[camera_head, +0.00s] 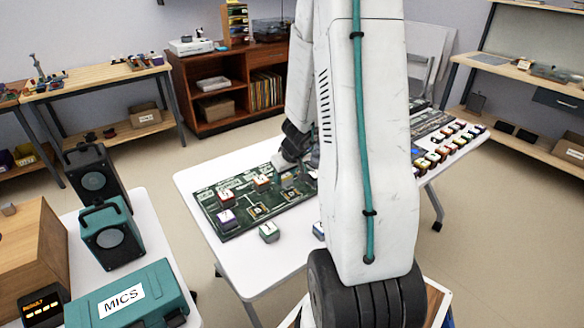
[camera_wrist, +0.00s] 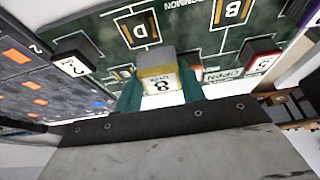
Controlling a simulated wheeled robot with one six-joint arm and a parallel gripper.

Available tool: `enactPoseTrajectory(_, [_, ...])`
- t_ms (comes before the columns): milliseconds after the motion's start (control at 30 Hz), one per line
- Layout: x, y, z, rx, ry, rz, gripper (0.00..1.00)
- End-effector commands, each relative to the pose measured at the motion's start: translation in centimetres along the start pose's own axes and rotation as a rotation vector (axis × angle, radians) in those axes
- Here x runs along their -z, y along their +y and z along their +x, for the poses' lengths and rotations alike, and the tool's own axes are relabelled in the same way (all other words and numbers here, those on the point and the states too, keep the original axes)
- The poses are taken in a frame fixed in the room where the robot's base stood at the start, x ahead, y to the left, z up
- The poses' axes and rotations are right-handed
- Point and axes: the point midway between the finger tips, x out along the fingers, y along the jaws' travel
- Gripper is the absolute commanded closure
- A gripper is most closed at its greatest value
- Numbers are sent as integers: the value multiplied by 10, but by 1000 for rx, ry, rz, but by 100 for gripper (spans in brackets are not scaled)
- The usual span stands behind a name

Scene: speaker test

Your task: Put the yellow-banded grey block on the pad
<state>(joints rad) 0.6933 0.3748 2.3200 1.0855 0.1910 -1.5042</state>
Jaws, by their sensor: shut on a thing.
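The yellow-banded grey block (camera_wrist: 156,60) is between the two teal fingers of my gripper (camera_wrist: 160,88) in the wrist view. Its yellow band and a white label with an upside-down 8 show. My gripper is shut on it, over the dark green board (camera_wrist: 190,35). The board has yellow-framed pads marked D (camera_wrist: 139,29) and B (camera_wrist: 232,11). Two framed pads (camera_head: 258,211) show on the board there. I cannot tell whether the block touches the board.
A black-sided block labelled 2 (camera_wrist: 76,56) and a red-sided block labelled 5 (camera_wrist: 262,58) flank the held block. A greenish block (camera_head: 269,232) stands on the white table (camera_head: 255,268) in front of the board. Several coloured blocks (camera_head: 455,143) stand at the right.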

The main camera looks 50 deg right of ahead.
Motion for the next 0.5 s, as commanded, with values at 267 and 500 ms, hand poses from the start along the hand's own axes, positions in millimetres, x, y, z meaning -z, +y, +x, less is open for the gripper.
enactPoseTrajectory(267, [41, 56, 26, 1, 0, -3, 88])
enactPoseTrajectory(500, [58, 80, 35, 1, -1, -1, 88])
